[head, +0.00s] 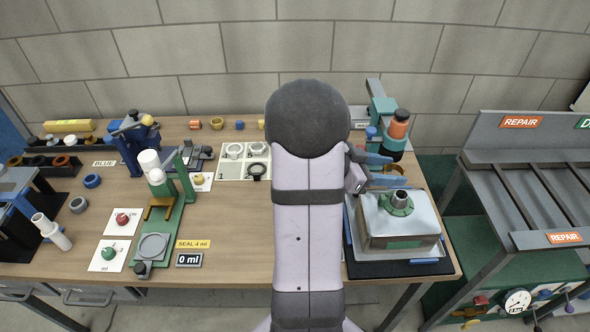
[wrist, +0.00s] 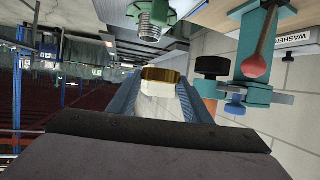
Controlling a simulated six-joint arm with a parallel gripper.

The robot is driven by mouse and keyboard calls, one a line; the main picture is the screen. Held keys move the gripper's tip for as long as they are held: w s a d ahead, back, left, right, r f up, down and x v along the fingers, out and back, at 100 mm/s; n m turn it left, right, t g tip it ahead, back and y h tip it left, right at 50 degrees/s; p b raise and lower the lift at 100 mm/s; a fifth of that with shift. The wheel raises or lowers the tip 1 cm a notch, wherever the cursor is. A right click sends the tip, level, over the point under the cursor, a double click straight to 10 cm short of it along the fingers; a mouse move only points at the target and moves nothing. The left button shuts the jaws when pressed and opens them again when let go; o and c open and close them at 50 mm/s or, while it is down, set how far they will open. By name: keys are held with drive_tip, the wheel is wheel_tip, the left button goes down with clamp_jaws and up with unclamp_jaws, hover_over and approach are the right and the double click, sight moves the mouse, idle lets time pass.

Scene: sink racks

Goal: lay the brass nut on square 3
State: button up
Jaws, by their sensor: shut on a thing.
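My gripper (head: 391,170) reaches over the right part of the bench, its two blue fingers pointing right. It is shut on the brass nut (head: 395,169), a gold ring partly hidden by the fingers. In the wrist view the brass nut (wrist: 163,74) sits between the fingertips. A white board (head: 231,171) divided into squares lies at the back middle of the bench, left of my arm. White and dark rings show on several of its squares. The square numbers are too small to read, so I cannot tell which is square 3.
A grey box with a green flange and threaded stud (head: 401,197) stands just in front of my gripper. A teal press with an orange part (head: 399,124) stands behind it. A green stand (head: 172,205) is at left.

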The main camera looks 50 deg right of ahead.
drive_tip(key=w+a+f+n+t+h+b, duration=0.1)
drive_tip(key=w+a+f+n+t, duration=0.2)
drive_tip(key=w, duration=0.5)
drive_tip(key=w+a+f+n+t+h+b, duration=0.1)
drive_tip(key=w+f+n+t+b, duration=0.1)
drive_tip(key=w+f, duration=0.5)
drive_tip(key=w+a+r+n+t+y, duration=0.15)
drive_tip(key=w+n+t, duration=0.5)
drive_tip(key=w, duration=1.25)
drive_tip(key=shift+m+t, duration=0.35)
drive_tip(key=shift+m, duration=0.2)
drive_tip(key=shift+s+f+p, duration=0.15)
drive_tip(key=shift+f+p, duration=0.6)
drive_tip(key=shift+f, duration=4.35)
drive_tip(key=shift+f, duration=0.2)
drive_tip(key=o, duration=0.8)
drive_tip(key=shift+o, duration=0.2)
drive_tip(key=shift+r, duration=0.1)
